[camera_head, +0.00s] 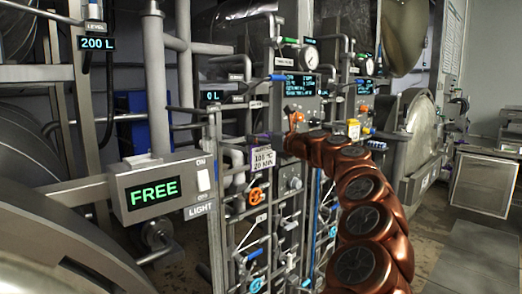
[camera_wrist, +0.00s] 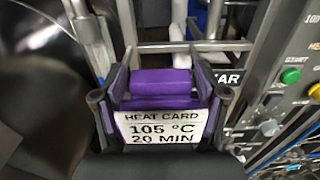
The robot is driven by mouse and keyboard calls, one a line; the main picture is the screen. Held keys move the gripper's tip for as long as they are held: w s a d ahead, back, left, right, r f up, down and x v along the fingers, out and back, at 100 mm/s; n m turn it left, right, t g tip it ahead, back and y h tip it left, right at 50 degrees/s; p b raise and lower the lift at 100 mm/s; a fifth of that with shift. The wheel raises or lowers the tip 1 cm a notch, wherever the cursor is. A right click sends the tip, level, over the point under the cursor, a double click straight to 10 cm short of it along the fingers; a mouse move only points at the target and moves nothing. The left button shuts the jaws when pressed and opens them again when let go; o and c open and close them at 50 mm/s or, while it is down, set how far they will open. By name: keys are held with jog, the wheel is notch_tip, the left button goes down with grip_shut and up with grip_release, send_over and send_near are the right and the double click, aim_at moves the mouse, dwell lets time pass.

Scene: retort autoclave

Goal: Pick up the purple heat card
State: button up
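The purple heat card (camera_wrist: 160,84) is a block with a white label reading 105 °C, 20 MIN. In the wrist view it fills the space between the two fingers of my gripper (camera_wrist: 160,75). The fingers lie against its left and right sides with no clear gap. In the head view the card's white label (camera_head: 263,159) shows, slightly tilted, in front of the pipes. A little purple shows above it. My copper-coloured arm comes in from the right, and the fingers are mostly hidden there.
A grey box with a green FREE display (camera_head: 153,194) and a light switch stands left of the card. Panels with valves, gauges and buttons (camera_wrist: 290,76) are close on the right. Metal rails and pipes surround the card. Open floor (camera_head: 465,260) lies at the far right.

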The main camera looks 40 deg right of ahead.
jog(key=c, duration=0.7)
jog(key=shift+r, duration=0.15)
